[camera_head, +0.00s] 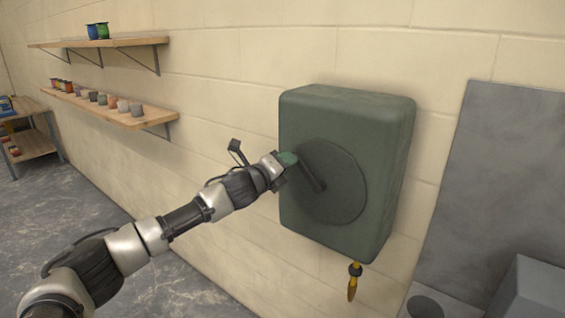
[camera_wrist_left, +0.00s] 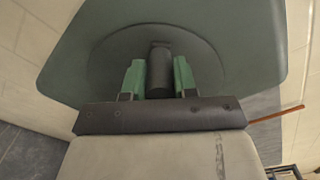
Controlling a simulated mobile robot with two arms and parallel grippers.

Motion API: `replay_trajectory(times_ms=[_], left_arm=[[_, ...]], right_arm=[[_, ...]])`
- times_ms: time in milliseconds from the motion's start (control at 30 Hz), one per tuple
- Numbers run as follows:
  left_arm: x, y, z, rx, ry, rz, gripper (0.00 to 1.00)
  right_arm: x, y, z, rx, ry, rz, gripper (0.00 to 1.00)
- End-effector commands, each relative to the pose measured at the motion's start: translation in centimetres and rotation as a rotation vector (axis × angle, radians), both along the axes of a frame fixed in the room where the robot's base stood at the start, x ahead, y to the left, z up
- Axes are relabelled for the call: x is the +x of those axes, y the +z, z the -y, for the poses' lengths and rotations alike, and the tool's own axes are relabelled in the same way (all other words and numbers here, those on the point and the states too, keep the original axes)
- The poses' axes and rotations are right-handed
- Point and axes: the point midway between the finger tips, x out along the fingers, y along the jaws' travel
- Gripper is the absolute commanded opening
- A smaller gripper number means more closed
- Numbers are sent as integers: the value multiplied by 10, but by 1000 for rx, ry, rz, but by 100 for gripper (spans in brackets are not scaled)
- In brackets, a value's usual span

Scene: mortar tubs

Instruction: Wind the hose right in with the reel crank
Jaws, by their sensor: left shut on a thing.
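A dark green hose reel box (camera_head: 345,110) is fixed to the block wall, with a round disc (camera_head: 345,185) on its front. A dark crank arm (camera_head: 310,167) runs on the disc toward its upper left. My left gripper (camera_head: 288,159) is at the crank's outer end, shut on the crank handle (camera_wrist_left: 160,72), which stands between its two green fingers (camera_wrist_left: 159,80) in the left wrist view. The hose itself is mostly hidden; a yellow nozzle (camera_head: 352,287) with a dark collar hangs just below the box. My right gripper is not in view.
Two wooden wall shelves with small pots stand at the left, the upper one (camera_head: 130,41) above the lower one (camera_head: 130,119). A grey panel (camera_head: 510,170) and a grey block (camera_head: 535,290) are at the right.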

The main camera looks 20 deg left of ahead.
Motion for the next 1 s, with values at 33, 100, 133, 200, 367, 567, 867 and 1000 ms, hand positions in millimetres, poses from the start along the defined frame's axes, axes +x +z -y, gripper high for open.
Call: replay_trajectory(times_ms=[33,100,133,200,367,567,867,1000], left_arm=[[0,3,1,2,-1,6,0],[0,3,1,4,-1,7,0],[0,3,1,4,-1,7,0],[0,3,1,4,-1,7,0],[0,3,1,4,-1,6,0],[0,1,1,4,0,4,53],[-2,0,0,3,0,1,53],[-12,-2,-5,4,0,1,53]], right_arm=[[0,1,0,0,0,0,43],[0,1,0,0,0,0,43],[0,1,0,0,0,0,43],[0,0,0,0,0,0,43],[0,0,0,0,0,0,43],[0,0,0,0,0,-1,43],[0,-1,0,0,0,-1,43],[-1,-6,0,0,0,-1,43]])
